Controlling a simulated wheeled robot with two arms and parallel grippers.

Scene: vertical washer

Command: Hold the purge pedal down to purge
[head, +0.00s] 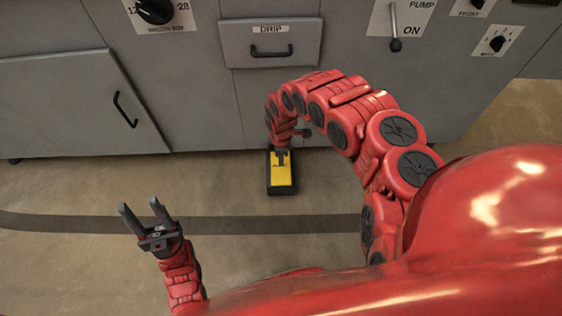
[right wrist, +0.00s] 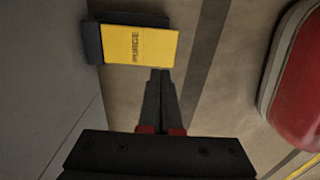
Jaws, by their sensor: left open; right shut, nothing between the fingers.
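The purge pedal is a yellow plate (head: 281,177) on a black base, on the floor in front of the grey machine. In the right wrist view the yellow pedal (right wrist: 148,46) carries the word PURGE. My right gripper (head: 281,154) is shut and empty, pointing down at the pedal's machine-side end. In the right wrist view its closed fingertips (right wrist: 160,72) overlap the edge of the yellow plate; I cannot tell whether they touch it. My left gripper (head: 143,208) is open and empty, well to the left of the pedal.
The grey machine front (head: 190,110) stands just behind the pedal. It has a DRIP drawer (head: 270,45), a door handle (head: 125,108), a PUMP lever (head: 395,43) and knobs. A dark stripe (head: 80,222) crosses the floor. The floor left of the pedal is clear.

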